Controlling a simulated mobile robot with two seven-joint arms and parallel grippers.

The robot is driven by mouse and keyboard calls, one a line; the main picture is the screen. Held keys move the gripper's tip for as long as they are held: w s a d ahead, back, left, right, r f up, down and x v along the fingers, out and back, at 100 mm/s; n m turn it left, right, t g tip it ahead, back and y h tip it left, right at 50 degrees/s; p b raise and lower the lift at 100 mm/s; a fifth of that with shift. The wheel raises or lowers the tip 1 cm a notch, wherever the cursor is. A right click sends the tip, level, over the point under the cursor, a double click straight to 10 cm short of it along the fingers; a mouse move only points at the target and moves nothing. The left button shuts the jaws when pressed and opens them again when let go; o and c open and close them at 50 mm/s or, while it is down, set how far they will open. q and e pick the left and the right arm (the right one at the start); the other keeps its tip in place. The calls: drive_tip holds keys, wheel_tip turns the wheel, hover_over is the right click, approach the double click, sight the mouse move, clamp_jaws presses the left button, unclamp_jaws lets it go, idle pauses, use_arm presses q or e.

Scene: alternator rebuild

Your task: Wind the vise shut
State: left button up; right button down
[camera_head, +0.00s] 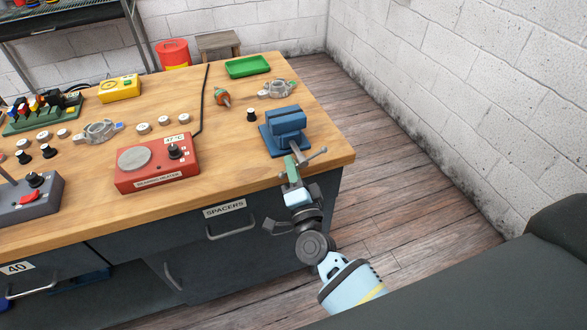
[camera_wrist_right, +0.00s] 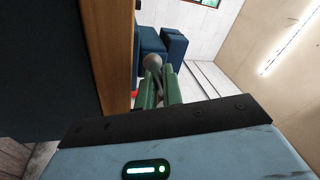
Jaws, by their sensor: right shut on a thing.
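The blue vise (camera_head: 286,130) stands at the right front corner of the workbench, and its handle bar (camera_head: 311,157) sticks out in front of the bench edge. My right gripper (camera_head: 291,168) reaches up to the handle from below and in front. In the right wrist view the gripper's green fingers (camera_wrist_right: 159,88) are shut on the handle, whose round grey knob (camera_wrist_right: 154,61) shows just beyond the fingertips. The vise (camera_wrist_right: 162,46) shows behind the knob. I cannot tell the gap between the vise jaws. My left gripper is not in view.
The wooden workbench (camera_head: 235,170) holds a red bearing heater (camera_head: 158,162), a grey box with a red switch (camera_head: 30,198), a green tray (camera_head: 247,66), a yellow meter (camera_head: 119,89) and metal housings. A drawer handle (camera_head: 231,229) lies left of my right arm. Floor (camera_head: 400,150) right of the bench is clear.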

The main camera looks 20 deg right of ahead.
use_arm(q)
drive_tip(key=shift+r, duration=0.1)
use_arm(e)
drive_tip(key=shift+r+m, duration=0.1)
drive_tip(key=shift+m, duration=0.5)
drive_tip(key=c, duration=1.9)
unclamp_jaws()
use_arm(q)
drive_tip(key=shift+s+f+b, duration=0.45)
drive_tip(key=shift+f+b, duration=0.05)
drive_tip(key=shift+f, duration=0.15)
use_arm(e)
drive_tip(key=v, duration=0.7)
drive_tip(key=shift+s, duration=0.4)
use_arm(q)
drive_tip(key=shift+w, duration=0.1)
use_arm(e)
drive_tip(key=shift+a, duration=0.15)
